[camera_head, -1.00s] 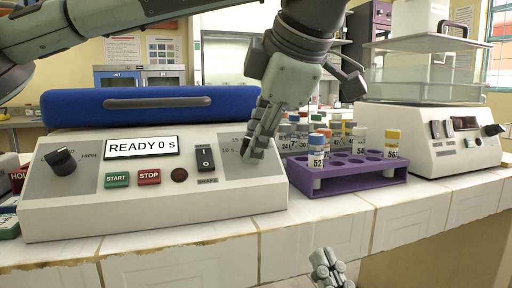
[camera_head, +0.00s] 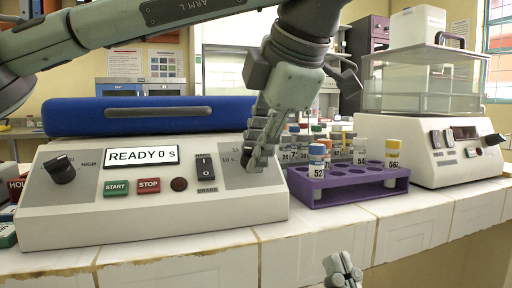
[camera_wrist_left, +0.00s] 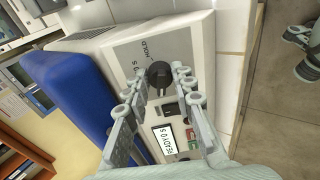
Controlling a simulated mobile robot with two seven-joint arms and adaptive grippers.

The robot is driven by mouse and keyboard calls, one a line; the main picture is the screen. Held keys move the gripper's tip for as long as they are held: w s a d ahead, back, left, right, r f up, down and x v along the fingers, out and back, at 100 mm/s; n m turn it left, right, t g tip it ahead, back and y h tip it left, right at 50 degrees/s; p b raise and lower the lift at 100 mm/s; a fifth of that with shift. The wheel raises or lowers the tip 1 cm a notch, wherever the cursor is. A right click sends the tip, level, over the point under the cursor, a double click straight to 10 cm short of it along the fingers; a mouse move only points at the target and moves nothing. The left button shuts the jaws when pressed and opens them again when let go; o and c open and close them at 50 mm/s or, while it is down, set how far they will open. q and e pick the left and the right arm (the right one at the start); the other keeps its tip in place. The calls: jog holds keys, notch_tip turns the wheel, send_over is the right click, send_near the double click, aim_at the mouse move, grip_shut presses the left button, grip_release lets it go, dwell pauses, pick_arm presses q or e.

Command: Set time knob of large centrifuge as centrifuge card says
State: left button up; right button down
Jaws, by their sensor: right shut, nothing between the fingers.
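The large centrifuge (camera_head: 225,211) is a white box with a blue lid (camera_head: 160,112). Its display (camera_head: 141,156) reads READY 0 s. In the head view my left gripper (camera_head: 253,158) is at the panel's right end, over the time knob, which it hides; the 15 s and 10 s labels show beside it. In the left wrist view the black time knob (camera_wrist_left: 158,73) lies between the spread fingertips of this gripper (camera_wrist_left: 157,80); I cannot tell whether they touch it. My right gripper (camera_head: 343,266) is shut and empty, low in front of the bench. I cannot make out a centrifuge card.
A speed knob (camera_head: 60,169), start button (camera_head: 116,188), stop button (camera_head: 149,185) and brake switch (camera_head: 205,167) are on the panel. A purple rack (camera_head: 345,189) with several capped tubes stands close right of the gripper. A second machine (camera_head: 430,157) stands further right.

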pick_arm(q)
jog(key=o, duration=0.4)
jog(key=v, duration=1.2)
